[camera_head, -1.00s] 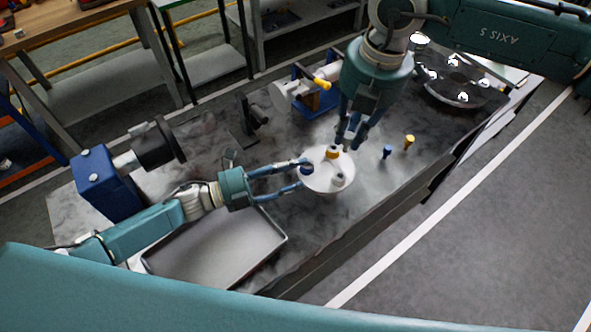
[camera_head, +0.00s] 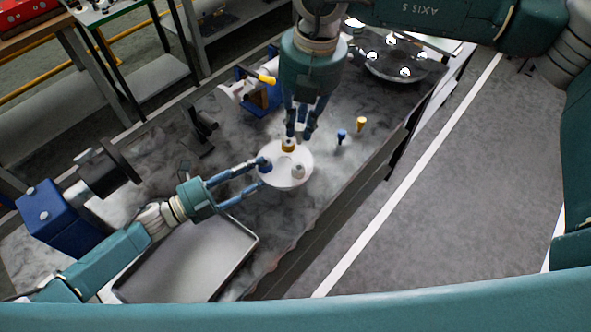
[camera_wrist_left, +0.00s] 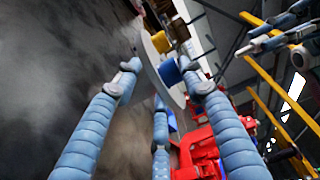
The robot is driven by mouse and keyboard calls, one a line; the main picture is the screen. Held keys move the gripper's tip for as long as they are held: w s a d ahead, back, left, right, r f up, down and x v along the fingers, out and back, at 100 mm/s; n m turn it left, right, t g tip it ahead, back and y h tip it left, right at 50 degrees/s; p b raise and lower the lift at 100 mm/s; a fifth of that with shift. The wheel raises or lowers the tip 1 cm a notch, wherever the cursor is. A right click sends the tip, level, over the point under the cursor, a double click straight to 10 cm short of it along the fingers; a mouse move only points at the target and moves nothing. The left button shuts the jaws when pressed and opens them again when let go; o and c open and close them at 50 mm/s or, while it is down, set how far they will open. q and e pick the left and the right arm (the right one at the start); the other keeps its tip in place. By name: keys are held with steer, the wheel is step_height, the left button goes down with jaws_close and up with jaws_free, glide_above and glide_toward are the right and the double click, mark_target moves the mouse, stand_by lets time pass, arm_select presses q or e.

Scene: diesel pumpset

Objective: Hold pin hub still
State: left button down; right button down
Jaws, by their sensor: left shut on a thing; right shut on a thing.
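The pin hub (camera_head: 286,174) is a white round disc on the grey bench. It bears a yellow pin (camera_head: 288,146), a blue pin (camera_head: 265,166) and a grey pin (camera_head: 298,171). My left gripper (camera_head: 259,174) is shut on the hub at its left edge, beside the blue pin. In the left wrist view its fingertips (camera_wrist_left: 165,79) lie on either side of the disc, where the blue pin (camera_wrist_left: 170,72) and yellow pin (camera_wrist_left: 160,42) also show. My right gripper (camera_head: 299,135) points down at the yellow pin and is shut on it; its exact contact is partly hidden.
A small blue pin (camera_head: 341,136) and a yellow pin (camera_head: 361,124) stand on the bench to the right. An empty grey tray (camera_head: 190,262) lies at the front left. A blue machine (camera_head: 55,215) stands left. A dark round plate with shiny balls (camera_head: 403,66) is at the back.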

mark_target(300, 144)
steer(key=shift+f, duration=3.9)
arm_select(q)
steer(key=shift+f, duration=0.1)
arm_select(e)
steer(key=shift+f, duration=1.55)
steer(key=c, duration=1.5)
jaws_free()
steer(key=shift+c, duration=0.2)
step_height(300, 144, up, 12)
steer(key=d, duration=0.1)
steer(key=shift+s, duration=0.3)
arm_select(q)
steer(key=c, duration=1)
jaws_free()
